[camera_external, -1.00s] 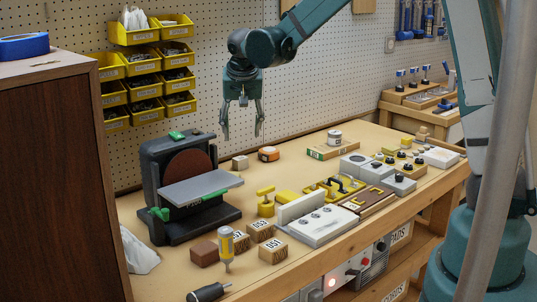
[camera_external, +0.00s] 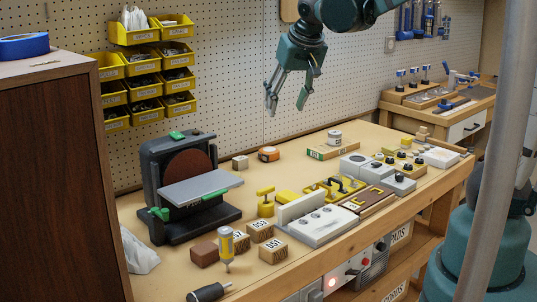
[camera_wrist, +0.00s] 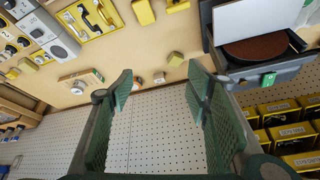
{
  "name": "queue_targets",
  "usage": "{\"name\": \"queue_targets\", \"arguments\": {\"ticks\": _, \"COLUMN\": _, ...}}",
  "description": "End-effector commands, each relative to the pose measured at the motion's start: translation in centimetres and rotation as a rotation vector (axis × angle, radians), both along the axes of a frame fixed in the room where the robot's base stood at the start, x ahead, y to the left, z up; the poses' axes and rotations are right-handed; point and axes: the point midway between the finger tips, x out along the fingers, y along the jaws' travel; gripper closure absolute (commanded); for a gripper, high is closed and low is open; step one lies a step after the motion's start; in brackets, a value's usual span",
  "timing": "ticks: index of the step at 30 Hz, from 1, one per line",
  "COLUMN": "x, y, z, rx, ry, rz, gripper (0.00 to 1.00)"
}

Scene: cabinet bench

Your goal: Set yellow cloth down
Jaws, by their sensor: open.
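I cannot make out a yellow cloth in either view. My gripper (camera_external: 287,101) is open and empty, tilted, high above the back of the bench and in front of the pegboard. In the wrist view my gripper (camera_wrist: 160,85) shows its two fingers spread wide with nothing between them. The wooden bench top (camera_external: 320,152) lies below it.
A disc sander (camera_external: 180,185) stands at the left, beside a crumpled white cloth or bag (camera_external: 138,253). Yellow bins (camera_external: 143,88) hang on the pegboard. The back middle has free room.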

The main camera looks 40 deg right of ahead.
Motion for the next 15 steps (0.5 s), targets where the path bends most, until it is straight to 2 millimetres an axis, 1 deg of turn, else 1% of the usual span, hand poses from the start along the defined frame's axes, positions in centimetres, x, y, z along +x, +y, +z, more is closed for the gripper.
{"name": "queue_targets", "arguments": {"ticks": 1, "x": -1.0, "y": -0.1, "z": 0.3, "rx": -0.001, "ry": -0.006, "rz": 0.013, "gripper": 0.52}}
{"name": "queue_targets", "arguments": {"ticks": 3, "x": -2.3, "y": -0.2, "z": 0.7, "rx": -0.002, "ry": -0.013, "rz": 0.034, "gripper": 0.52}}
{"name": "queue_targets", "arguments": {"ticks": 15, "x": -9.3, "y": -0.5, "z": 1.9, "rx": -0.020, "ry": -0.057, "rz": 0.147, "gripper": 0.52}}
